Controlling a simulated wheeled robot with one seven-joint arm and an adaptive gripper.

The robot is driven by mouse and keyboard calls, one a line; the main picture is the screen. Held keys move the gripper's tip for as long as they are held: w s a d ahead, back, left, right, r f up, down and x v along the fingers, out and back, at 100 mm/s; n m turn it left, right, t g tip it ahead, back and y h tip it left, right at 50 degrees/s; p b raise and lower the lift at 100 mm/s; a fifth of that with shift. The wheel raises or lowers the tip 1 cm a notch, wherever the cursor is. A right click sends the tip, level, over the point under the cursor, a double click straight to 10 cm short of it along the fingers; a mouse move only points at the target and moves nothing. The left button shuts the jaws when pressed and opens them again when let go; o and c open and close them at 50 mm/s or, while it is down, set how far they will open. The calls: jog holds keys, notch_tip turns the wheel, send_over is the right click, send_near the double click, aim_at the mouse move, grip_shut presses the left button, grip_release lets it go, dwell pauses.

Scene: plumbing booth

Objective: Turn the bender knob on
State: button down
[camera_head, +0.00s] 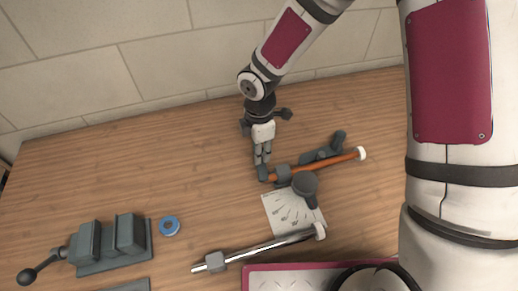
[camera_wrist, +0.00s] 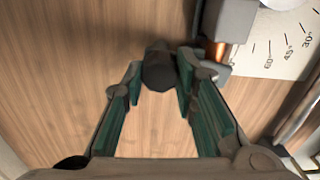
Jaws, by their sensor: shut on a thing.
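The bender stands right of the middle of the table in the head view, with a pale angle-scale plate (camera_head: 290,212), a dark round post (camera_head: 305,186) and an orange tube (camera_head: 325,165) ending in a white cap. A dark grey knob (camera_wrist: 160,68) sits at the left end of its grey block (camera_wrist: 230,30) in the wrist view; it also shows small in the head view (camera_head: 263,174). My gripper (camera_head: 262,158) points down over that end. In the wrist view my gripper's fingers (camera_wrist: 163,78) close on both sides of the knob. The knob's underside is hidden.
A grey vise (camera_head: 112,242) with a handle and a blue tape ring (camera_head: 169,226) lie to the left. A silver rod (camera_head: 260,249) lies in front of the scale plate. A pink-edged mat (camera_head: 255,268) is at the front. The table's back left is clear.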

jog(key=shift+n, duration=0.8)
jog(key=c, duration=1.3)
grip_release()
jog(key=shift+r, duration=0.1)
notch_tip(320, 180, up, 12)
jog(key=shift+f, duration=0.1)
jog(key=shift+d, duration=0.1)
